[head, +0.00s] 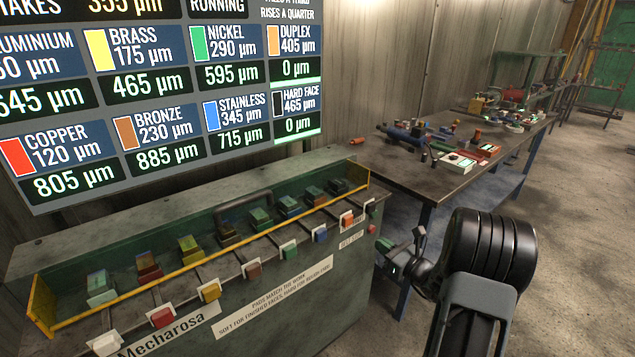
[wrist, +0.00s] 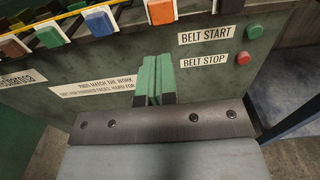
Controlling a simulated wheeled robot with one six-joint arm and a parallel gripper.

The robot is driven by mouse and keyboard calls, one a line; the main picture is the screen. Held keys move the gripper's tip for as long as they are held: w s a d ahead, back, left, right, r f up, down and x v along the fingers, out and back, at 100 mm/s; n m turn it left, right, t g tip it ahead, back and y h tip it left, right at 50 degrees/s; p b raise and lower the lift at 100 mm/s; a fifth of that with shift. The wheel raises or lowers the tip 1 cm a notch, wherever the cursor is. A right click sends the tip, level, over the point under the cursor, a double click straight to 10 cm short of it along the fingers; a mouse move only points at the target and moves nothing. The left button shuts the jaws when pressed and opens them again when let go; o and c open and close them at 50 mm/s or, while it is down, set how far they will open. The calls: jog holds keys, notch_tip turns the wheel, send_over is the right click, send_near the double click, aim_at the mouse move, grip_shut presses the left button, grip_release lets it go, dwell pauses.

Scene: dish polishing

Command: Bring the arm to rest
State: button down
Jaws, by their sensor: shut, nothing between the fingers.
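My gripper (head: 385,248) is in front of the right end of the green machine (head: 265,310) in the head view, with my black arm behind it. In the wrist view its two green fingers (wrist: 153,80) are pressed together with nothing between them. The fingers point at the machine's front panel, just below an orange button (wrist: 161,12). I cannot tell the exact gap to the panel, but nothing is held.
A green "belt start" button (wrist: 255,31) and a red "belt stop" button (wrist: 243,58) sit right of the fingers. A display board (head: 165,85) hangs behind the machine. A cluttered workbench (head: 400,171) stands behind my gripper. The floor at right (head: 580,220) is clear.

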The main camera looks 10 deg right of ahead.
jog(key=s+a+f+n+g+p, duration=0.1)
jog(key=s+a+f+n+g, duration=0.2)
jog(key=s+a+n+g, duration=1.2)
jog(key=s+r+n+t+h+p, duration=0.1)
jog(key=s+r+n+h, duration=0.2)
jog(key=r+n, duration=0.3)
jog(key=s+a+r+n+t+h+p, duration=0.1)
jog(key=s+r+n+h, duration=0.2)
jog(key=r+n, duration=0.3)
jog(key=n+h, duration=0.1)
jog(key=n, duration=0.3)
jog(key=shift+a+r+h, duration=0.25)
jog(key=shift+r+h, duration=0.05)
jog(key=shift+r, duration=0.1)
